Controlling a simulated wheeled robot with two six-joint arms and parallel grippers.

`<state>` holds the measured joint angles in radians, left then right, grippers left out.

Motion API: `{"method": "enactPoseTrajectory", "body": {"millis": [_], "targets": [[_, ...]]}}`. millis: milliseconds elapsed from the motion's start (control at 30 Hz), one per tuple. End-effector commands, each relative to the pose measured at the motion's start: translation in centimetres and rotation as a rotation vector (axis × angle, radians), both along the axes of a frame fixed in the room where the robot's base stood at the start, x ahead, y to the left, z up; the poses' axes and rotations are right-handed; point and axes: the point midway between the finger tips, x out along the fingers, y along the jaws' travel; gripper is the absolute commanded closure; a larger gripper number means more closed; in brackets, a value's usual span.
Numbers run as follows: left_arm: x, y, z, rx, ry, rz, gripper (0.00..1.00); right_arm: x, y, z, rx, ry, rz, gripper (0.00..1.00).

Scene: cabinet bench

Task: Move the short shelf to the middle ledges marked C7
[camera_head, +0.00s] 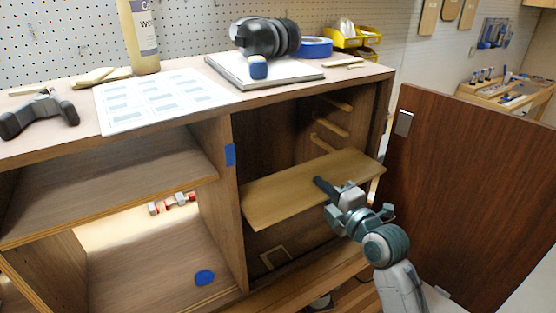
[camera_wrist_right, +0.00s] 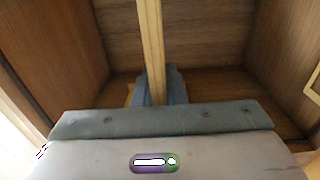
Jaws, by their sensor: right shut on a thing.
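The short shelf (camera_head: 290,192), a pale wooden board, is in the right-hand bay of the cabinet and sticks out at the front. My right gripper (camera_head: 332,194) is shut on its front edge, one dark finger on top. In the right wrist view the shelf (camera_wrist_right: 152,45) shows edge-on between the fingers (camera_wrist_right: 155,88). Pale ledges (camera_head: 330,128) show on the bay's right inner wall above the shelf; another ledge (camera_head: 338,104) is higher. I cannot read any C7 mark. The shelf hides the wall behind and below it. My left gripper is not in view.
The brown cabinet door (camera_head: 470,190) stands open at the right. A divider (camera_head: 222,170) with blue tape bounds the bay on the left. The cabinet top holds a printed sheet (camera_head: 160,98), a bottle (camera_head: 138,35), ear defenders (camera_head: 265,38) and a dark tool (camera_head: 40,113).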

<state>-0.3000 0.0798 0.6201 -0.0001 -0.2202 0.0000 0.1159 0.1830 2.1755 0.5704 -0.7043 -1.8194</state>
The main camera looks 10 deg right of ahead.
Motion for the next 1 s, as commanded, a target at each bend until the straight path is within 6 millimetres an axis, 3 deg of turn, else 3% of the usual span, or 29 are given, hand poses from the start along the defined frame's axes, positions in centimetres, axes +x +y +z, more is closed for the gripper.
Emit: {"method": "enactPoseTrajectory", "body": {"millis": [1000], "targets": [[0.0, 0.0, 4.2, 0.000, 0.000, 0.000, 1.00, 0.0, 0.0, 6.4, 0.000, -0.003, 0.000, 1.00]]}}
